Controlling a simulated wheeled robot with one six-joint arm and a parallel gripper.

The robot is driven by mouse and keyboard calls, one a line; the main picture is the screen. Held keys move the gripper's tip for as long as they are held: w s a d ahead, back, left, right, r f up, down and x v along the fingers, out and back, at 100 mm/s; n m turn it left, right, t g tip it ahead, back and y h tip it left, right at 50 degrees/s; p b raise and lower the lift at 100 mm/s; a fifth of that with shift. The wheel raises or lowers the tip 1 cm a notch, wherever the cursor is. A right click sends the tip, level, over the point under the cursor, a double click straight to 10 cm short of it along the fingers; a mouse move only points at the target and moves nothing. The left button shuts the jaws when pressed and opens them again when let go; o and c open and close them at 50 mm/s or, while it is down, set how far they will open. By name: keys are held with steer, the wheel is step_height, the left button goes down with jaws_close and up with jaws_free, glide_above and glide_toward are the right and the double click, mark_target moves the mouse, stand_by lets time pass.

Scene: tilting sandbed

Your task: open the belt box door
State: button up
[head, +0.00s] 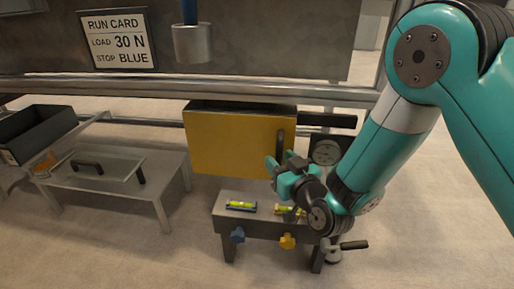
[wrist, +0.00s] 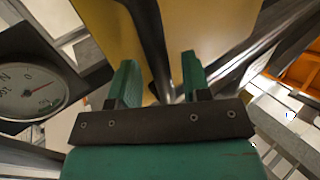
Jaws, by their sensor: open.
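The belt box is yellow, and its door (head: 228,142) faces me in the middle of the head view, flush with the box as far as I can see. A dark upright handle (head: 280,143) sits near the door's right edge. My gripper (head: 279,168) is at the door's lower right, by the handle. In the wrist view my gripper (wrist: 158,82) is open, with its two green fingers apart on either side of the dark handle (wrist: 150,45). The yellow door (wrist: 200,35) fills the space behind. I cannot tell whether the fingers touch the handle.
A dial gauge (head: 326,152) stands right of the box. Below is a small bench (head: 222,227) with two spirit levels, a blue knob (head: 237,236) and a yellow knob (head: 287,241). A low table (head: 120,187) with a clear-topped piece and a dark bin (head: 38,134) are left. A metal rail (head: 130,86) runs above.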

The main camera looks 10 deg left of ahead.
steer(key=shift+w+a, duration=0.25)
steer(key=shift+w, duration=0.15)
steer(key=shift+c, duration=0.4)
jaws_close()
steer(key=shift+s, duration=0.1)
